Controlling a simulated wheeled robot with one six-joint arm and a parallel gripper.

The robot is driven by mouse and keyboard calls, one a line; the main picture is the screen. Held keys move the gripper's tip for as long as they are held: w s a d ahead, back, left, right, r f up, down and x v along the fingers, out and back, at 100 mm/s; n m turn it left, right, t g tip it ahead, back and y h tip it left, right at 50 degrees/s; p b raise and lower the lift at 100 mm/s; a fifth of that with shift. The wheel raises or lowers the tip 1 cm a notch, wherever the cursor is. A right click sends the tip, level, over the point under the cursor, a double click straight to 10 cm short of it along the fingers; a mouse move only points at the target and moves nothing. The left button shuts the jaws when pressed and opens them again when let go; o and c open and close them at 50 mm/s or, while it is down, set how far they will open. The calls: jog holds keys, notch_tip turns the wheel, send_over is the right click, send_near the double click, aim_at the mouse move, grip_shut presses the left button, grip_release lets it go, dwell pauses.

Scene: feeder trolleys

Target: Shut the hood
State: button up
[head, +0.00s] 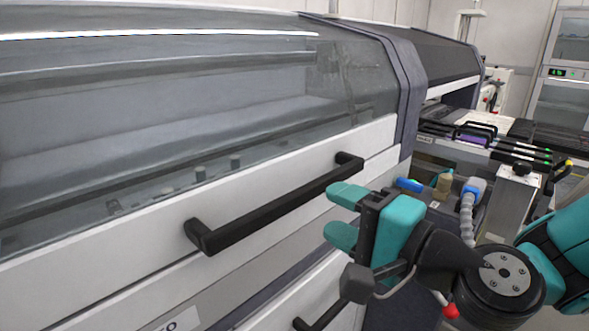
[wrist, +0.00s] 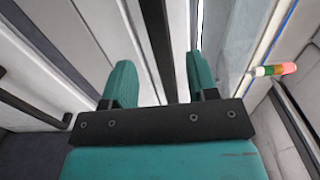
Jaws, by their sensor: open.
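The hood (head: 130,130) is a long clear cover with a white lower band, at the left and middle of the head view. It looks lowered, its bottom edge close along the white panel below; whether it is fully shut I cannot tell. Its black bar handle (head: 270,207) runs along the white band. My gripper (head: 342,215), with teal fingers, is open and empty just below and right of the handle's right end. In the wrist view my gripper (wrist: 160,72) has a dark bar, seemingly the handle (wrist: 157,35), showing between its fingers; contact is not clear.
A second black handle (head: 322,315) sits on the panel lower down. A second machine hood (head: 440,62) stands behind. To the right are feeder slots with black handles (head: 478,130), a grey flexible hose (head: 467,215) and a glass-fronted cabinet (head: 562,100).

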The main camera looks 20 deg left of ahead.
aim_at(307, 197)
jog(key=p+x, duration=0.3)
jog(key=x, duration=0.6)
jog(key=shift+d, duration=0.1)
